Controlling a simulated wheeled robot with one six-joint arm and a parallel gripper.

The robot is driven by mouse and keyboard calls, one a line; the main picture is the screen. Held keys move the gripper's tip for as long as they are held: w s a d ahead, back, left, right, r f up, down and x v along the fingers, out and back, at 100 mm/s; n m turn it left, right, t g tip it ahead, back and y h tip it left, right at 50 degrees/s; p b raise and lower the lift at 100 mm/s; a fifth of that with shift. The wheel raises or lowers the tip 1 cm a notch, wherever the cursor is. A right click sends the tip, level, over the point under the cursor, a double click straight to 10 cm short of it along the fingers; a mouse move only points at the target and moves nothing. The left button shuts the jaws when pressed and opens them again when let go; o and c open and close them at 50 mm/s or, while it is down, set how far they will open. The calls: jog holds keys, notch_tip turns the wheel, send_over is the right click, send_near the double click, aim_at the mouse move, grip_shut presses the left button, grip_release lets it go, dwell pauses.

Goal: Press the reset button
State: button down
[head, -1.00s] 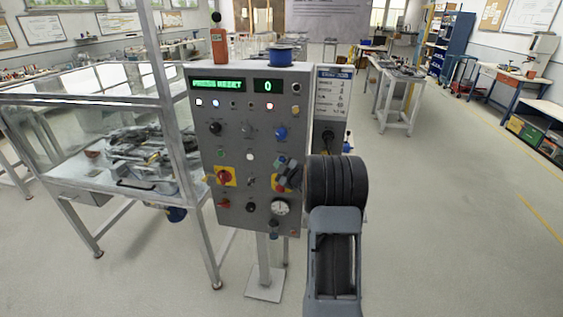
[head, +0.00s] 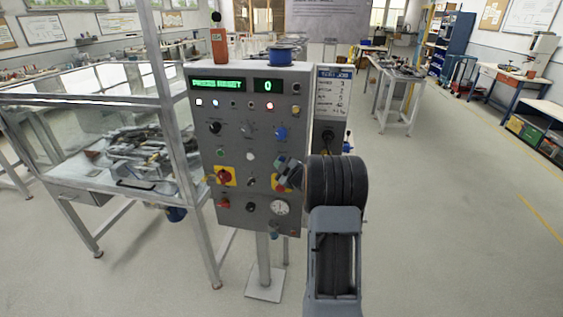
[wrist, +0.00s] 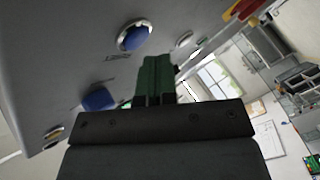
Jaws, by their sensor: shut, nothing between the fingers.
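A grey control panel (head: 240,190) stands upright on a post in the head view; its green display (head: 217,85) reads "PRESS RESET" and another shows 0. My gripper (head: 281,163) is close in front of the panel's lower right, hiding part of it. In the wrist view my shut, empty green fingers (wrist: 155,75) point along the panel face. A round blue button (wrist: 134,37) in a metal ring lies beyond their tips, slightly left, apart from them. A second blue control (wrist: 98,98) is left of the fingers. The labels are too small to read, so I cannot tell which is reset.
A red button on a yellow plate (head: 225,176) and a dial gauge (head: 280,208) are on the panel. A glass-walled bench (head: 120,165) stands left.

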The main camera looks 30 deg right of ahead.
jog(key=shift+w+d, duration=0.5)
jog(key=shift+w, duration=0.05)
dwell(0.9)
jog(key=shift+s+a+b, duration=0.1)
jog(key=shift+b, duration=0.25)
jog(key=shift+s+a+b, duration=0.4)
jog(key=shift+s+a, duration=0.05)
jog(key=shift+s, duration=0.05)
jog(key=shift+s+a+b, duration=1.1)
jog(key=shift+s+a, duration=0.65)
jog(key=shift+s, duration=0.05)
